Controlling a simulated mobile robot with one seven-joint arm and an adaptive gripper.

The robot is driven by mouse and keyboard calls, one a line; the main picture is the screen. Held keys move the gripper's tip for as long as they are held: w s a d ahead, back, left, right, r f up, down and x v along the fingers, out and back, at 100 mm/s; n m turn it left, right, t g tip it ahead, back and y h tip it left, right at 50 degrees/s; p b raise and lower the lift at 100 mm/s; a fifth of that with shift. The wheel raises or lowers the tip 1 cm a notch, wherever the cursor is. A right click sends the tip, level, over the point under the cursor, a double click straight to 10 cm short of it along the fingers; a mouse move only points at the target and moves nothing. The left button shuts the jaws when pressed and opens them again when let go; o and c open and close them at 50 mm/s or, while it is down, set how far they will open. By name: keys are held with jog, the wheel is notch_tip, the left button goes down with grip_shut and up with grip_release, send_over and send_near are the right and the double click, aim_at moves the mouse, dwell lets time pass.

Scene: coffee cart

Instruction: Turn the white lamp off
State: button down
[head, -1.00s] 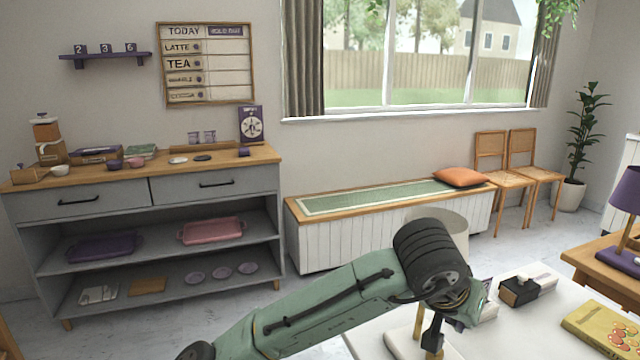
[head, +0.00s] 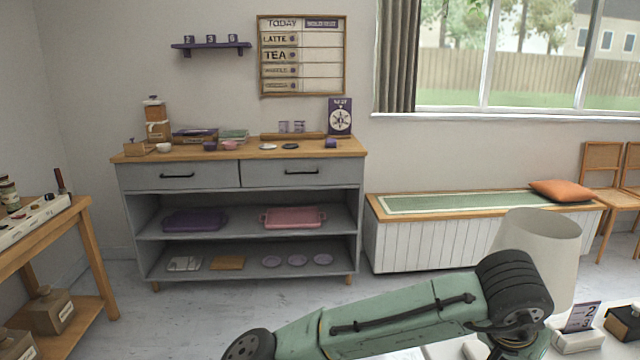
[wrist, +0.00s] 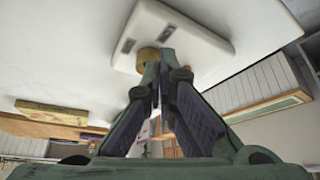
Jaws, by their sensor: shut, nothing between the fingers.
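The white lamp's pale shade (head: 548,245) stands behind my arm at the lower right of the head view, partly covered by it. I cannot tell whether it is lit. In the head view my gripper is mostly cut off by the bottom edge.
A number card (head: 580,317) on a white stand and a dark box (head: 622,322) stand right of the lamp. A yellow book (wrist: 50,112) lies on the white table in the wrist view. A grey shelf unit (head: 240,215) and a bench (head: 415,245) line the wall.

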jog(key=shift+f+b, duration=0.5)
jog(key=shift+f, duration=0.85)
jog(key=shift+d, duration=0.35)
jog(key=shift+s+d+r+p, duration=0.1)
jog(key=shift+s+d+p, duration=0.15)
jog(key=shift+s+p, duration=0.6)
jog(key=shift+d+p, duration=0.35)
jog(key=shift+p, duration=0.5)
jog(key=shift+s+a, duration=0.2)
jog(key=shift+s, duration=0.05)
notch_tip(320, 180, up, 6)
jog(key=p, duration=0.6)
